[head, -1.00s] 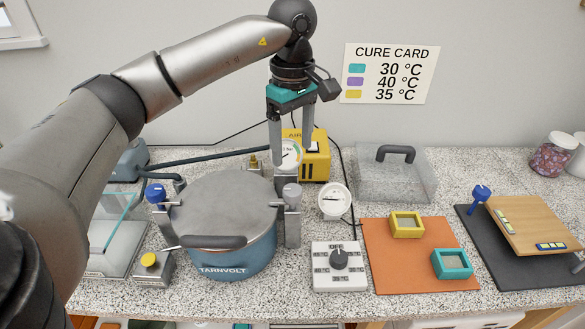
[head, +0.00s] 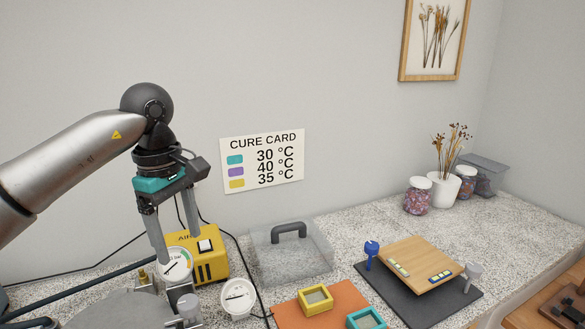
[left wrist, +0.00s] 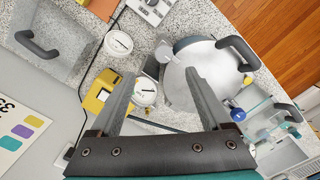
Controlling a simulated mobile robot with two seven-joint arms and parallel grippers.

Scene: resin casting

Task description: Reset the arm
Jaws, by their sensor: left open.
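My left gripper (head: 178,254) is open and empty, its fingers pointing down above the back edge of the metal pressure pot. The pot's lid (head: 125,310) shows at the bottom left of the head view. In the left wrist view the lid (left wrist: 205,75) sits on the pot, and the two fingers (left wrist: 162,85) spread on either side of a round gauge (left wrist: 145,92). I cannot tell whether they touch it. My right gripper is not in view.
A yellow pump box (head: 212,264) stands just right of the gripper. A clear cover (head: 262,262), a white dial (head: 238,298), yellow (head: 316,299) and teal (head: 367,319) moulds and a wooden board (head: 420,258) lie further right. The wall carries a cure card (head: 262,160).

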